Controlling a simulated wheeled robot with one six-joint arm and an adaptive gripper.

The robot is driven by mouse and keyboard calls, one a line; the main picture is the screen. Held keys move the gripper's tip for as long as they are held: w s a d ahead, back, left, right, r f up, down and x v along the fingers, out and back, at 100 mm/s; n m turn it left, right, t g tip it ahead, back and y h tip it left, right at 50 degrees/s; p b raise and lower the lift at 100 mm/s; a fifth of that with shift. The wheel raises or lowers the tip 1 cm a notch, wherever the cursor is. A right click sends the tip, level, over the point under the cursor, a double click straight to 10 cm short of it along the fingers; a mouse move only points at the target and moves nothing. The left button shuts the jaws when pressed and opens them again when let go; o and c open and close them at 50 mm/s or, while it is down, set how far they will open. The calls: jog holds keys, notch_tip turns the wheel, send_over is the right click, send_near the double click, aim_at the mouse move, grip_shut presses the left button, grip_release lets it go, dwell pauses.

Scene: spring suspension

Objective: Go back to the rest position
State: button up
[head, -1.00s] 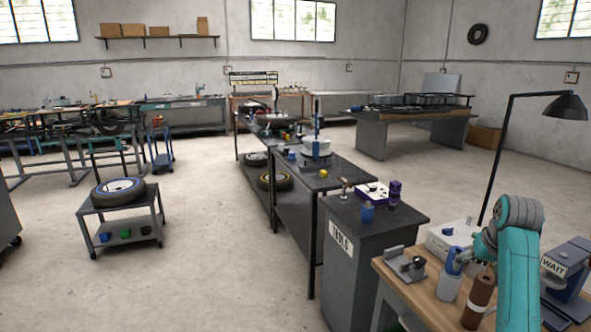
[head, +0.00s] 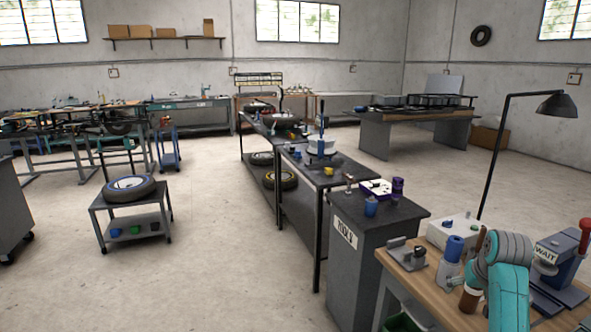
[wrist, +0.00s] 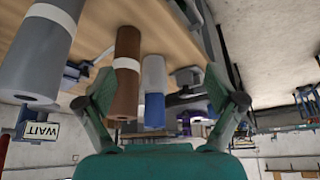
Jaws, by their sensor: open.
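My arm (head: 510,290) is folded at the lower right of the head view, over the front of the wooden bench. My gripper (wrist: 160,80) shows in the wrist view with its two green fingers spread wide and nothing held between them. Beyond the fingers, apart from them, are a brown cylinder (wrist: 128,62) and a grey cylinder with a blue end (wrist: 154,85). In the head view the fingers cannot be made out. The brown cylinder (head: 469,298) is partly hidden behind my arm there.
The wooden bench (head: 400,277) carries a blue-topped container (head: 453,250), a small metal fixture (head: 407,254), a WAIT-marked device (head: 558,255) and a lamp (head: 556,105). A grey tool cabinet (head: 358,270) stands to its left. The floor (head: 215,275) left of the cabinet is open.

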jog(key=s+a+f+t, duration=0.1)
jog(key=s+a+f, duration=0.35)
jog(key=f, duration=0.55)
jog(key=s+a+f+t, duration=0.1)
jog(key=s+a+f, duration=0.35)
jog(key=f, duration=0.45)
jog(key=s+a+f+t, duration=0.1)
jog(key=s+a+f, duration=0.2)
jog(key=s, duration=0.2)
jog(key=s+a+f+n+t, duration=0.1)
jog(key=s+a+f, duration=0.15)
jog(key=s, duration=0.25)
jog(key=s+a+f+t, duration=0.1)
jog(key=s+a+f, duration=0.25)
jog(key=s, duration=0.25)
jog(key=s+a+r+n+t, duration=0.1)
jog(key=s+a+r, duration=0.15)
jog(key=s, duration=0.65)
jog(key=s+a+r+t, duration=0.15)
jog(key=s+a, duration=0.25)
jog(key=s, duration=0.4)
jog(key=s+a+r+n+t+y, duration=0.1)
jog(key=s+a+r+t, duration=0.1)
jog(key=s+r, duration=1.3)
jog(key=shift+a+r, duration=0.2)
jog(key=shift+r, duration=0.2)
